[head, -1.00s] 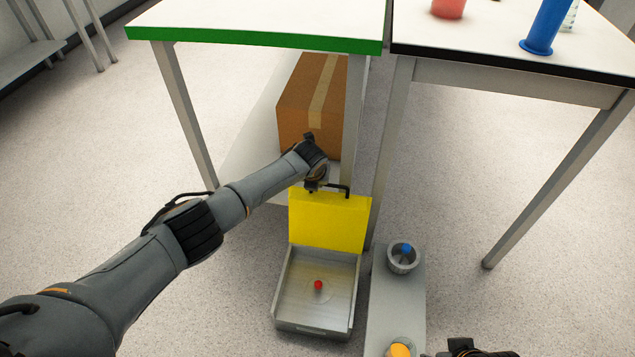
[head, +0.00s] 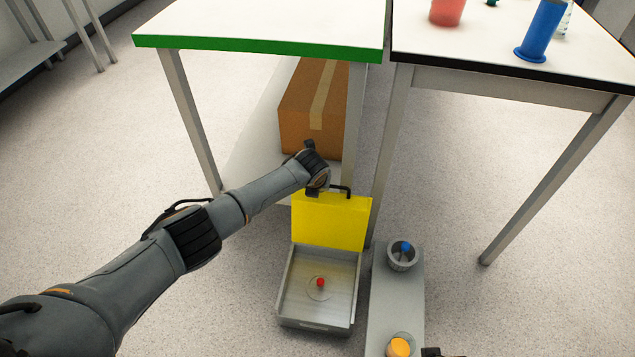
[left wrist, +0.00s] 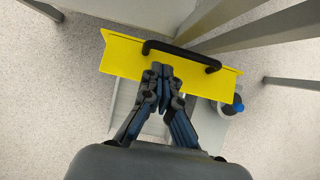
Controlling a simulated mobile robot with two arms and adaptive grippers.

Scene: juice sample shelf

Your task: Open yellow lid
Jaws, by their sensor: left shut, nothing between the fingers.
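The yellow lid (head: 330,222) stands raised at the back edge of an open grey metal box (head: 316,326). Its black handle (head: 340,189) is on the top edge; lid and handle (left wrist: 182,56) also show in the left wrist view. My left gripper (head: 316,189) is at the lid's top edge, beside the left part of the handle. In the left wrist view its fingers (left wrist: 161,72) are together and empty, in front of the lid; I cannot tell whether they touch it. A small dark piece of my right gripper (head: 431,352) shows at the bottom edge; its fingers are hidden.
A small red ball (head: 320,282) is in the box. To the right, a grey strip (head: 392,310) carries a cup (head: 402,260) with a blue-topped item and an orange-topped jar (head: 399,347). Table legs stand close behind. A cardboard box (head: 314,105) sits on the low shelf.

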